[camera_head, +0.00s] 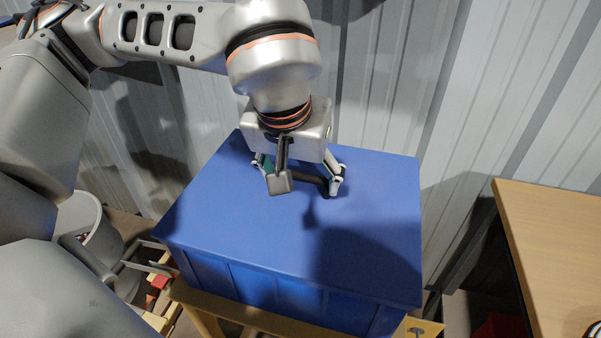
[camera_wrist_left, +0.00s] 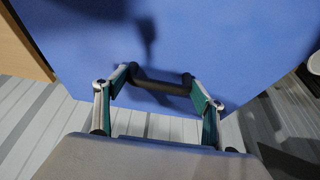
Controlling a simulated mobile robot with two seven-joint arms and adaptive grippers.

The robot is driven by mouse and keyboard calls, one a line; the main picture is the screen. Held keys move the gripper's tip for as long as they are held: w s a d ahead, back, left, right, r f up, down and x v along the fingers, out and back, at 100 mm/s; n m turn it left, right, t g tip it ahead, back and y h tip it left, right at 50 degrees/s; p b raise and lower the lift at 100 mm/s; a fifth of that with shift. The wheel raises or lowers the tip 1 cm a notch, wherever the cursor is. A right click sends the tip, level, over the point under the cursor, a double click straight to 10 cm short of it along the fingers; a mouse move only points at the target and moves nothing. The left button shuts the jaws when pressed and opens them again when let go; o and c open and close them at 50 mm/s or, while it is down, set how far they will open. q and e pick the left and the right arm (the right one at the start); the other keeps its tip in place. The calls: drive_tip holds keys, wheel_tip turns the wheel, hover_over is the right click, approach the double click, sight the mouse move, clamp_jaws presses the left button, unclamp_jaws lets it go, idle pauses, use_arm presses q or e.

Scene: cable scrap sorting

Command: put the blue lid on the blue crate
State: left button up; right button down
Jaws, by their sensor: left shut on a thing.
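The blue lid (camera_head: 360,215) lies flat over the top of the blue crate (camera_head: 260,287); in the head view I see no clear gap between them. The lid has a dark bar handle (camera_head: 310,182) near its far edge. My left gripper (camera_head: 300,183) is above the lid and shut on this handle. In the left wrist view the fingers (camera_wrist_left: 160,85) sit at both ends of the dark handle (camera_wrist_left: 162,86), with the blue lid (camera_wrist_left: 220,45) filling most of the picture. The crate's inside is hidden by the lid. My right gripper is not in view.
The crate stands on a wooden stand (camera_head: 270,318). A wooden table (camera_head: 550,245) is at the right, with a gap between. A corrugated metal wall (camera_head: 400,80) rises close behind. A light round bin (camera_head: 90,225) and red objects (camera_head: 160,282) are at the left.

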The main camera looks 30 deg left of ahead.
use_arm(q)
drive_tip(key=o, duration=1.6)
drive_tip(key=shift+c, duration=0.2)
drive_tip(key=shift+r, duration=0.15)
drive_tip(key=v, duration=1.1)
drive_tip(key=shift+s+r, duration=0.25)
drive_tip(key=shift+r, duration=0.1)
